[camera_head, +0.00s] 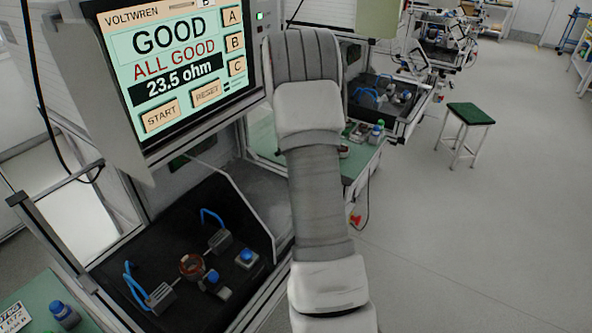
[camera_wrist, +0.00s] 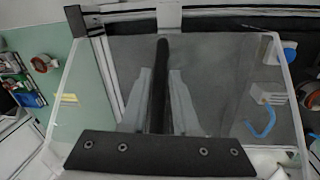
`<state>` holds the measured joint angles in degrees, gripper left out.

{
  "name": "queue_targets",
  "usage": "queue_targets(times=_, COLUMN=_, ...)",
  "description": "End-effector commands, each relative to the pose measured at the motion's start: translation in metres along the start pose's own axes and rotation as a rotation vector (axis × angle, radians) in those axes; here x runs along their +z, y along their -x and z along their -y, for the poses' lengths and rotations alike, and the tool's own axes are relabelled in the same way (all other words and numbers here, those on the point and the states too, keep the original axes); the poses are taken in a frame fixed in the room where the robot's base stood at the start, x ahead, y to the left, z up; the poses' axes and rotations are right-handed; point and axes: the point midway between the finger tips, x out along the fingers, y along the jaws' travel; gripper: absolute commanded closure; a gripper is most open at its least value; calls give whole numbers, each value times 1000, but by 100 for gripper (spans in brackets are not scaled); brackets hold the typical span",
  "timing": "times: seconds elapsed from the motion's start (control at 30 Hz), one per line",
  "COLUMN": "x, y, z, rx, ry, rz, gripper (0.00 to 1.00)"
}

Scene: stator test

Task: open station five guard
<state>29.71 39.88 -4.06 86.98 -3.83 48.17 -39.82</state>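In the wrist view, a clear guard panel (camera_wrist: 225,75) with pale edges fills most of the picture. A dark bar (camera_wrist: 160,70) runs up its middle, and a black strip with screws (camera_wrist: 155,154) crosses the lower part. Two pale grey fingers of my gripper (camera_wrist: 159,95) lie on either side of the dark bar; I cannot tell whether they touch it. In the head view my arm hides the gripper. A station with a dark fixture bed (camera_head: 120,240) stands at lower left, with clear panel edges around it. No station number is legible.
A tester screen (camera_head: 180,60) reading "GOOD" hangs above the station. The bed holds a copper-coloured stator (camera_head: 192,265), blue-handled clamps (camera_head: 212,216) and a blue button (camera_head: 246,255). Another station (camera_head: 390,95) stands behind my arm. A green-topped stool (camera_head: 470,114) is on the otherwise clear floor at right.

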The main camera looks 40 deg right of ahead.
Motion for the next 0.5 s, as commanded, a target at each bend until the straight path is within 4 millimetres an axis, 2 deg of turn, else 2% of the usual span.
queue_targets(times=0.03, x=0, y=0, z=0, rx=0, ry=0, rz=0, gripper=60)
queue_targets(times=0.1, x=0, y=0, z=0, rx=0, ry=0, rz=0, gripper=52)
queue_targets(times=0.37, x=0, y=0, z=0, rx=-1, ry=0, rz=1, gripper=52)
queue_targets(times=0.5, x=0, y=9, z=0, rx=0, ry=-1, rz=0, gripper=52)
